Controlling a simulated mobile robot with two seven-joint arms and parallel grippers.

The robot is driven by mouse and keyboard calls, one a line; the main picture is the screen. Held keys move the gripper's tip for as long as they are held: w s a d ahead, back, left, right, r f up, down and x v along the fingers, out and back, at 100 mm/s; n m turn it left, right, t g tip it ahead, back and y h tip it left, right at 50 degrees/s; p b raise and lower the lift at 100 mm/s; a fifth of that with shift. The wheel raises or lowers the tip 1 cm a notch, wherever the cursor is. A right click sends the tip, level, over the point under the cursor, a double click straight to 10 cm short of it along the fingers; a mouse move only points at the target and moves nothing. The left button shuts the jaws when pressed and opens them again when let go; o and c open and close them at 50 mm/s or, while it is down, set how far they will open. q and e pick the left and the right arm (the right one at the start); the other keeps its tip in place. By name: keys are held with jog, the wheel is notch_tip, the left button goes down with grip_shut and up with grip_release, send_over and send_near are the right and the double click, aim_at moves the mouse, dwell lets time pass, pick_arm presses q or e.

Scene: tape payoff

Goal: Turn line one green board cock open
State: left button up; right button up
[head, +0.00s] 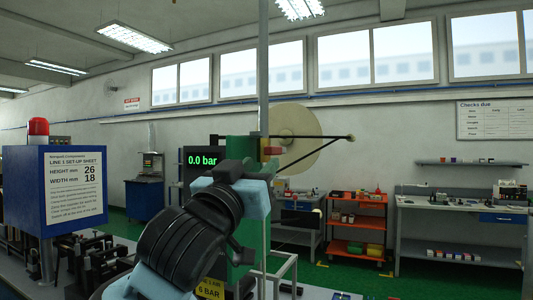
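The green board (239,150) stands upright near the middle of the head view, behind my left arm. A dark display (200,158) at its left reads 0.0 bar in green. A small red part (271,150) shows at the board's upper right, by a grey post; I cannot tell whether it is the cock's handle. My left arm, black and light blue, rises from the bottom and covers much of the board. Its gripper end (229,171) is in front of the board; the fingers cannot be made out, nor any contact. My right gripper is not in view.
A blue box (55,190) with a set-up sheet and red lamp stands at the left. A yellow label (210,289) shows low behind my arm. A pale disc (296,138) and black rods are right of the post. An orange trolley (357,226) stands farther back.

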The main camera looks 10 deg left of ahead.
aim_at(273, 150)
pick_arm(q)
jog(key=shift+r, duration=0.15)
jog(key=shift+x, duration=3.85)
jog(key=shift+c, duration=0.2)
grip_shut()
